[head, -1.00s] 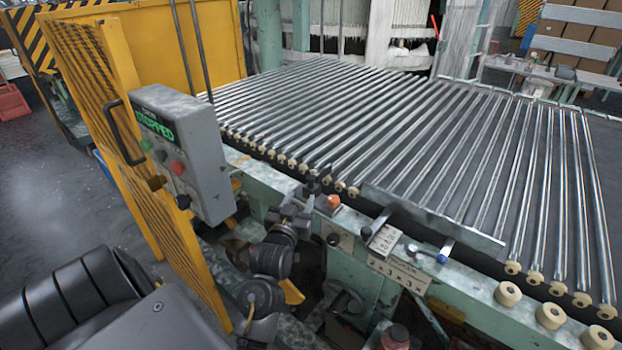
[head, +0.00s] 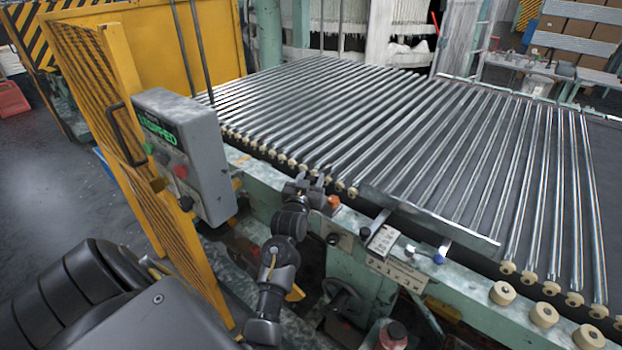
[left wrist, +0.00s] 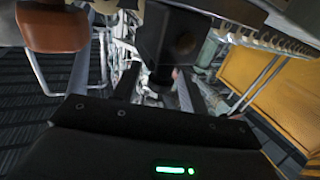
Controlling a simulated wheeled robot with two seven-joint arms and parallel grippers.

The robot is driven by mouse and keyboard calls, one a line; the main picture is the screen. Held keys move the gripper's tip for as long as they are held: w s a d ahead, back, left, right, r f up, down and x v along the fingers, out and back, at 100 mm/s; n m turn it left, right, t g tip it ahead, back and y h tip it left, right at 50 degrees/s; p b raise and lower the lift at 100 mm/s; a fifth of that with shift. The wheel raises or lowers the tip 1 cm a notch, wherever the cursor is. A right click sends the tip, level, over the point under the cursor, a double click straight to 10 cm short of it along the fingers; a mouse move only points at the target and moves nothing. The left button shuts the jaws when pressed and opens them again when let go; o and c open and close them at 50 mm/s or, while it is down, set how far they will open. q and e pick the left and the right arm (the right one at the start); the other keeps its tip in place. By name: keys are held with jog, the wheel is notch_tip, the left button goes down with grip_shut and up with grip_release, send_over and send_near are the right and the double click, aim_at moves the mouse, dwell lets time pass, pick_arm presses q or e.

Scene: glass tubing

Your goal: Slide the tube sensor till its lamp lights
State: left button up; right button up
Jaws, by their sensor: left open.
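A small dark block (head: 319,179), which looks like the tube sensor, sits at the near edge of the roller bed. My left gripper (head: 307,185) is at this block in the head view and partly hides it. In the left wrist view the black block (left wrist: 170,38), with a round recess, stands between the spread fingers of my left gripper (left wrist: 158,88). The gripper is open; whether a finger touches the block cannot be told. I see no lit lamp on the block. My right gripper is not in view.
An orange knob (head: 333,202) is just right of the gripper; a brown-orange one shows large in the left wrist view (left wrist: 52,28). A grey control box (head: 185,150) reading STOPPED and a yellow mesh guard (head: 95,110) stand left. Metal rollers (head: 400,130) fill the bed.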

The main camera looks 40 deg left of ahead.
pick_arm(q)
grip_shut()
jog(key=shift+a+r+p, duration=0.1)
jog(key=shift+a+p, duration=0.2)
jog(key=shift+p, duration=0.15)
grip_release()
jog(key=b+v, duration=0.2)
jog(key=v, duration=0.9)
jog(key=shift+o, duration=0.4)
jog(key=shift+b, duration=0.3)
